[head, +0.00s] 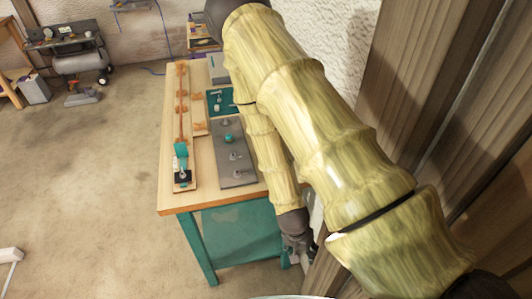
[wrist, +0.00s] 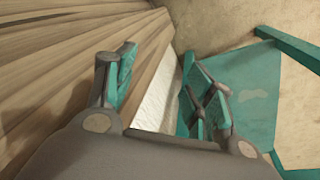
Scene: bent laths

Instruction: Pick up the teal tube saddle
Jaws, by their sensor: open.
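A small teal piece (head: 228,137), which looks like the tube saddle, sits on a dark grey plate (head: 236,178) on the workbench; it is too small to make out its shape. Another teal piece (head: 181,156) stands at the near end of a long wooden board on the left of the bench. My gripper (head: 303,254) hangs beside the bench's near right corner, below the top and well away from both pieces. In the wrist view its teal-padded fingers (wrist: 161,82) are apart with nothing between them. Neither teal piece shows in the wrist view.
The wooden workbench (head: 208,202) has a teal frame, seen in the wrist view as a teal panel (wrist: 243,95). Brown planks (wrist: 75,60) stand close to my gripper. A teal tray (head: 221,102) lies farther back. Floor to the left is open.

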